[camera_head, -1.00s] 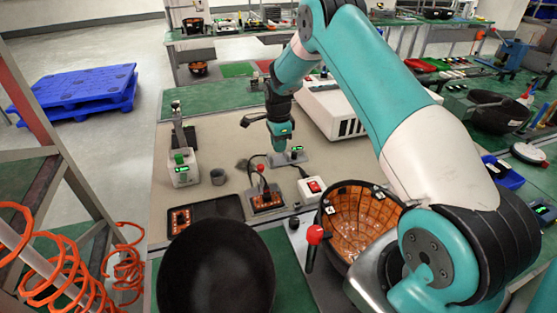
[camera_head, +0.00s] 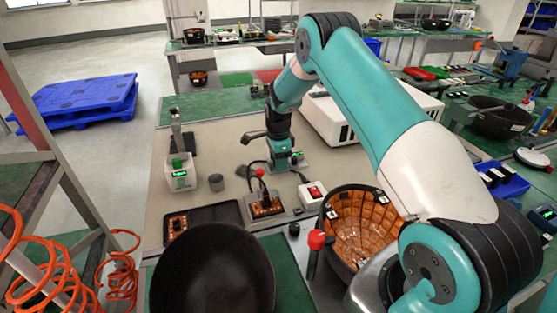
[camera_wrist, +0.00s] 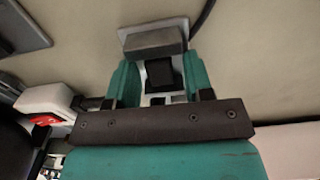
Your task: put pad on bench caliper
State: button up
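My gripper (camera_head: 281,166) points down at the plate of a small device with a green display, which I take as the bench caliper (camera_head: 298,156). My arm hides part of it. In the wrist view a grey block, apparently the pad (camera_wrist: 155,42), spans the space between the teal fingertips, which meet its two ends. A light grey plate (camera_wrist: 150,24), seemingly the caliper's, shows just beyond the block. I cannot tell whether block and plate touch.
A red-lever box (camera_head: 264,207) with a cable and a white red-switch box (camera_head: 313,194) stand close by. A black bowl (camera_head: 212,275) and an orange-lined bowl (camera_head: 355,225) are nearer.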

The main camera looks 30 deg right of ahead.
jog(key=shift+r, duration=0.1)
notch_tip(320, 180, up, 12)
jog(key=p, duration=0.8)
jog(key=s+a+r+n+y, duration=0.1)
jog(key=s+a+r+n, duration=0.35)
jog(key=a+r, duration=0.25)
jog(key=s+a+r+n, duration=0.3)
jog(key=a+r+n, duration=0.3)
jog(key=a+r, duration=0.1)
jog(key=s+a+r+n+y, duration=0.1)
jog(key=s+a+r+n, duration=0.2)
jog(key=s+n, duration=0.3)
jog(key=s+a+r+n+y, duration=0.1)
jog(key=s+a+r+n, duration=0.2)
jog(key=s, duration=1)
jog(key=s+a+r+n+y, duration=0.1)
jog(key=s+a+r+n, duration=0.2)
jog(key=s+a+n, duration=0.3)
jog(key=s+n, duration=0.3)
jog(key=shift+s+a, duration=0.25)
jog(key=shift+s, duration=0.05)
jog(key=shift+s+d+r, duration=0.1)
jog(key=shift+c, duration=0.4)
